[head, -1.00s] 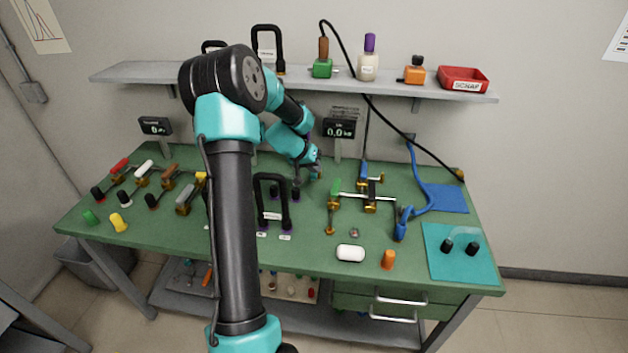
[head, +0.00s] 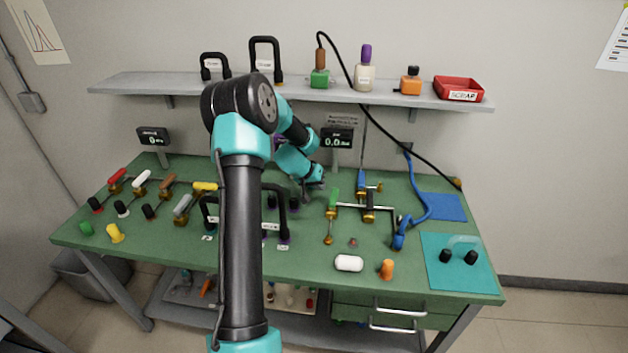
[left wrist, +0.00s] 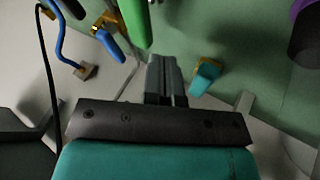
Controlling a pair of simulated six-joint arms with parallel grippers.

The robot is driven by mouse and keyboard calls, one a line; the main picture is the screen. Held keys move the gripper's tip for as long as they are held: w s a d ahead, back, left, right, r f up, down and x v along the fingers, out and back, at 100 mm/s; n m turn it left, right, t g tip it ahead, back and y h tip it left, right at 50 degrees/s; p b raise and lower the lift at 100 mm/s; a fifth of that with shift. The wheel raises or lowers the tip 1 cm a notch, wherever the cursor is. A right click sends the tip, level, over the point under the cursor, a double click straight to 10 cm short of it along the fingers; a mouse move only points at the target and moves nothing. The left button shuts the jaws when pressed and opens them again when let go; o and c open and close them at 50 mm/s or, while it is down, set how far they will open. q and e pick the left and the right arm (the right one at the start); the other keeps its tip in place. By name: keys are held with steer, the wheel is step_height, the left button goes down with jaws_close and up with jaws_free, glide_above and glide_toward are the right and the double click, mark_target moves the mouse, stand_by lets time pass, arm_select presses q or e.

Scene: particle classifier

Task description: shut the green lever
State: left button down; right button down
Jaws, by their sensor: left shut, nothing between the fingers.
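The green lever (head: 333,202) is on the bench right of centre, by a brass valve on the pipework. Its handle looks raised, but its exact angle is hard to tell. It also shows at the top of the left wrist view (left wrist: 136,22). My left gripper (head: 316,187) is just left of the green handle in the head view, with a small gap. In the left wrist view my left fingers (left wrist: 166,68) are together and empty, below the green handle and apart from it. My right gripper is in neither view.
A blue-handled valve (head: 361,181) stands close behind the green lever, with pipes (head: 365,206) to its right. Black-handled frames (head: 283,213) stand left of it. A white cylinder (head: 348,263) and an orange piece (head: 387,269) lie in front. A shelf (head: 210,89) runs above the bench.

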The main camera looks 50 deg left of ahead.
arm_select(q)
steer(key=shift+x, duration=1.85)
